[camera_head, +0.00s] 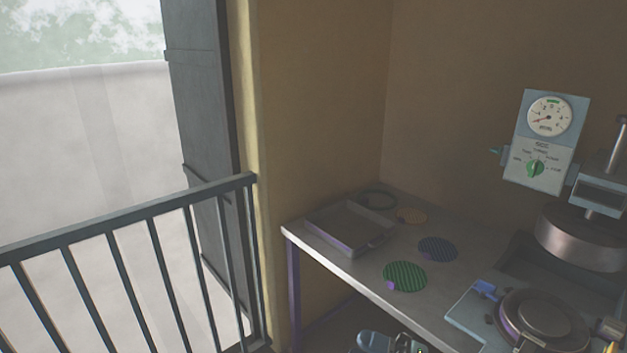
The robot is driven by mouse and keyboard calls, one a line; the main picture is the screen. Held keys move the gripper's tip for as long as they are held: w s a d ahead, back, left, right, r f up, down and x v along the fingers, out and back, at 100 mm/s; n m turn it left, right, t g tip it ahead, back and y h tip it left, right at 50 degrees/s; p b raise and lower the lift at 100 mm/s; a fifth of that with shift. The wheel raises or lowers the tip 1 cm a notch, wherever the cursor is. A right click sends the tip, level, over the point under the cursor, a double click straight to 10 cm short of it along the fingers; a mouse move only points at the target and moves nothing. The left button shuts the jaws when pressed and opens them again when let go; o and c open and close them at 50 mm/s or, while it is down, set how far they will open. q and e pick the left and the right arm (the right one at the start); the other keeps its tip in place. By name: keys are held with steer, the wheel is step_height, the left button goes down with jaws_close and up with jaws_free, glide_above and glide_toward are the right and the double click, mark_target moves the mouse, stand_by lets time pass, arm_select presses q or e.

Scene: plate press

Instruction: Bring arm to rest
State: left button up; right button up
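Neither gripper can be made out in the head view. A rounded blue-grey part with dark pieces beside it (385,343) shows at the bottom edge, cut off by the frame. It may be part of one of my arms, but I cannot tell which.
A press (580,238) with a gauge box (545,140) stands right. A railing (130,216) runs left.

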steer(key=s+d+f+m+t+h, duration=0.1)
steer(key=s+d+f+m+h, duration=0.3)
steer(key=f+m, duration=0.45)
steer(key=s+d+f+m+t+h, duration=0.1)
steer(key=s+d+f+m+h, duration=0.2)
steer(key=s+f+m+h, duration=0.55)
steer(key=s+d+f+m+t+h, duration=0.1)
steer(key=s+d+f+m+h, duration=0.2)
steer(key=f+m, duration=0.5)
arm_select(q)
step_height(320, 180, up, 12)
steer(key=a+p, duration=0.1)
steer(key=p, duration=1.2)
steer(key=shift+s+f, duration=0.25)
steer(key=shift+s, duration=0.05)
arm_select(e)
step_height(320, 180, up, 13)
steer(key=s+m, duration=0.1)
steer(key=m, duration=0.1)
steer(key=shift+d+h, duration=0.45)
